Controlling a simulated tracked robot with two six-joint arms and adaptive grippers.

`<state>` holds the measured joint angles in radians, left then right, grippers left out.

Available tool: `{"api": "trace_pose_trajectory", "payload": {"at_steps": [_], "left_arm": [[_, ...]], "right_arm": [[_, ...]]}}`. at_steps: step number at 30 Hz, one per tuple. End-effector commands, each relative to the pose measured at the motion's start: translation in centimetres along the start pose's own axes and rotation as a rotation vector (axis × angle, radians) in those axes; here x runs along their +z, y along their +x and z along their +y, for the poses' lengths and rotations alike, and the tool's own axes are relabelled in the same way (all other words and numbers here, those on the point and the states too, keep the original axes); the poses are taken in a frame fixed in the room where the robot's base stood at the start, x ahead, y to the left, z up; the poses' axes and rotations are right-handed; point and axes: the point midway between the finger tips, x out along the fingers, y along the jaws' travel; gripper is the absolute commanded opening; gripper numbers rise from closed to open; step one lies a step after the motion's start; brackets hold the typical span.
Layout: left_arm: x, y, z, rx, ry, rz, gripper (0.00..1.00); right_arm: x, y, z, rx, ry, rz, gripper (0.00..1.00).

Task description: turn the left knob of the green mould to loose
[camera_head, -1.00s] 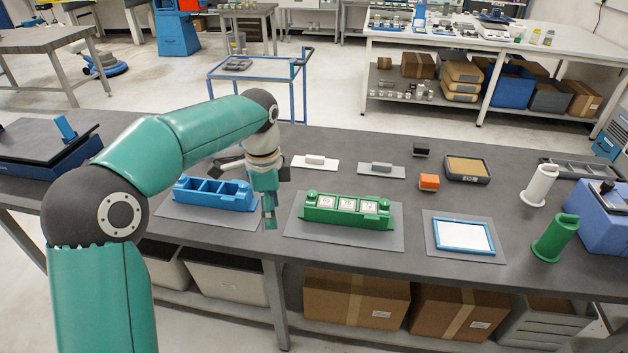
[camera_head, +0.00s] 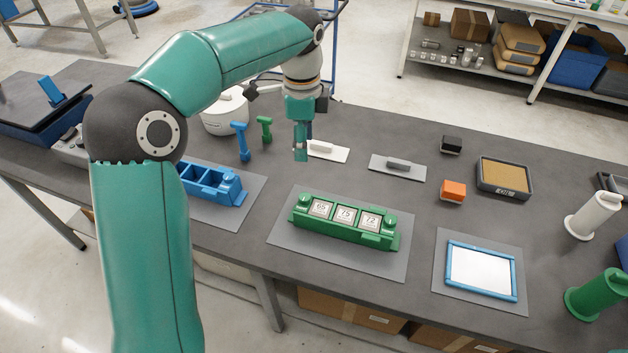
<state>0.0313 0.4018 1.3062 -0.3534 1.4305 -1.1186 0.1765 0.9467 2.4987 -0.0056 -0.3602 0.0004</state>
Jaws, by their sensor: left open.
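The green mould (camera_head: 350,235) sits on a grey mat in the middle of the table. Three white numbered tiles lie in its compartments. Its left knob (camera_head: 305,199) is a round green cap at the mould's left end. Another knob (camera_head: 390,221) is at its right end. I cannot tell how either knob is set. My left gripper (camera_head: 301,155) points down, open, above and behind the left knob and apart from it. No thing shows between its fingers. My right gripper is not in view.
A blue mould (camera_head: 212,186) stands left on its own mat (camera_head: 240,212). Blue (camera_head: 241,142) and green (camera_head: 265,130) tools stand behind it. White (camera_head: 327,150) and grey (camera_head: 398,166) blocks lie behind the green mould. A blue-framed panel (camera_head: 480,270) lies right.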

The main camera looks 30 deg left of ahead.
Motion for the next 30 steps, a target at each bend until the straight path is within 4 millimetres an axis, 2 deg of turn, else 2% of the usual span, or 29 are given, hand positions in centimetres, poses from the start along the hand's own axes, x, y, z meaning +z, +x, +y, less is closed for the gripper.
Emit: {"api": "trace_pose_trajectory", "payload": {"at_steps": [8,18,24,30], "left_arm": [[0.1,3.4,0.0,0.005,-0.002,-0.002,0.57],[0.1,10.6,0.1,0.007,-0.001,-0.002,0.57],[0.0,14.2,0.1,0.005,-0.001,-0.001,0.57],[0.0,16.2,-0.1,0.001,0.001,-0.001,0.57]], "right_arm": [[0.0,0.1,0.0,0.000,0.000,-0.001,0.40],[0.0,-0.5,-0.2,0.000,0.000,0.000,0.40],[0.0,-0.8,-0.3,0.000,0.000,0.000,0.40],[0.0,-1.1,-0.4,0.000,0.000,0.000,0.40]]}}
